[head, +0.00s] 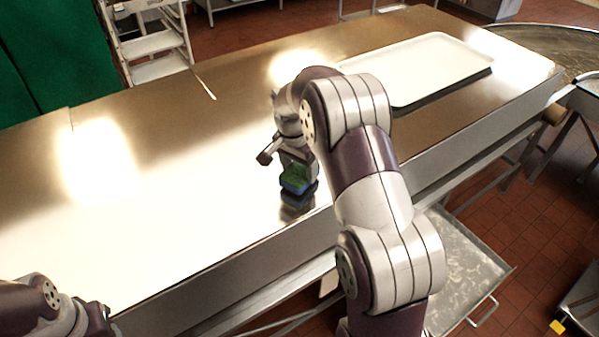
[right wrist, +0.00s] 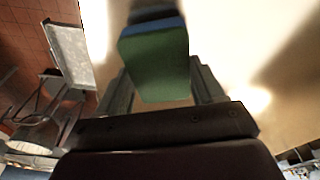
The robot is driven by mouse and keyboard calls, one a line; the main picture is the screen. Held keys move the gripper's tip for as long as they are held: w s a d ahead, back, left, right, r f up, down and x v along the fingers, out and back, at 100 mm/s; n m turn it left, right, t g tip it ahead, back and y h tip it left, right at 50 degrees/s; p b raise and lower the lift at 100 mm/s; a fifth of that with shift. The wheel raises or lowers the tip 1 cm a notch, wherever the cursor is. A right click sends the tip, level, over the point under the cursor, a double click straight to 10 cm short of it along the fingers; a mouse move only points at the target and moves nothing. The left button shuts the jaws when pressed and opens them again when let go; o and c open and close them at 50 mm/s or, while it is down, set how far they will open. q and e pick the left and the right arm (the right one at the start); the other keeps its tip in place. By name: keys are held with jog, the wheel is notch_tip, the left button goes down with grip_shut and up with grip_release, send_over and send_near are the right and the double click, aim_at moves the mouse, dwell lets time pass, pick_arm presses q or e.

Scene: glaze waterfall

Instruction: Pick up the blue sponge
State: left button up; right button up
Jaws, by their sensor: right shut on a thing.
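The blue sponge (head: 296,183) has a green face and a blue layer. It is by the front edge of the shiny metal table (head: 215,225). My right gripper (head: 298,164) is shut on it from above. In the right wrist view the sponge (right wrist: 155,65) lies between the two fingers, its green face toward the camera and its blue edge beyond. A dark reflection shows on the table just under the sponge; I cannot tell whether it touches the tabletop. Part of my left arm shows at the lower left of the head view, but its gripper is out of view.
A white tray (head: 425,62) lies on the table at the back right. A thin stick-like item (head: 206,88) lies near the far edge. A lower metal shelf (head: 462,275) is below the front edge. The left and middle of the tabletop are clear.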

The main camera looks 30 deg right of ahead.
notch_tip(320, 180, up, 3)
jog(key=shift+f+b, duration=0.15)
jog(key=shift+b, duration=0.6)
jog(key=s+d+r+p, duration=0.1)
jog(key=s+d+r, duration=0.6)
jog(key=s, duration=0.2)
jog(key=shift+s+p, duration=0.3)
jog(key=shift+p, duration=0.05)
jog(key=o, duration=0.4)
jog(key=shift+c, duration=1.3)
